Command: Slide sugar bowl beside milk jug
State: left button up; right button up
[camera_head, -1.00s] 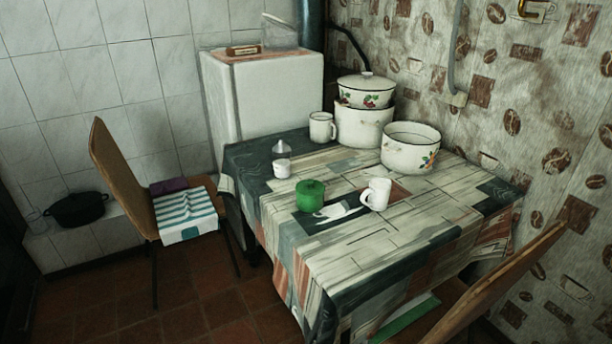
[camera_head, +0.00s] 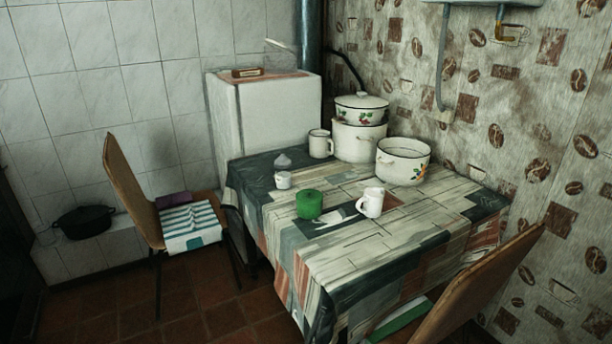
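A small round green lidded pot (camera_head: 309,205), which looks like the sugar bowl, stands upright on the cloth-covered table (camera_head: 345,255). A white jug (camera_head: 371,203), which looks like the milk jug, stands upright to its right, with a clear gap of cloth between them. Neither of my grippers is in view, and nothing touches either object.
A small white cup (camera_head: 283,180) and a greyish cone-shaped thing (camera_head: 283,161) stand behind the green pot. A white mug (camera_head: 320,144), stacked enamel pots (camera_head: 358,141) and an open pot (camera_head: 402,162) fill the back. Chairs stand left (camera_head: 135,190) and front right (camera_head: 480,285).

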aim_at(307, 212)
jog(key=z, duration=2.45)
jog(key=k+j, duration=0.1)
jog(key=j, duration=0.35)
jog(key=k+j, duration=0.1)
jog(key=j, duration=0.4)
jog(key=k+j, duration=0.1)
jog(key=j, duration=0.35)
jog(key=k+j, duration=0.1)
jog(key=j, duration=0.4)
jog(key=k+j, duration=0.1)
jog(key=j, duration=0.35)
jog(key=k+j, duration=0.1)
jog(key=j, duration=0.4)
jog(key=k+j, duration=0.1)
jog(key=j, duration=0.35)
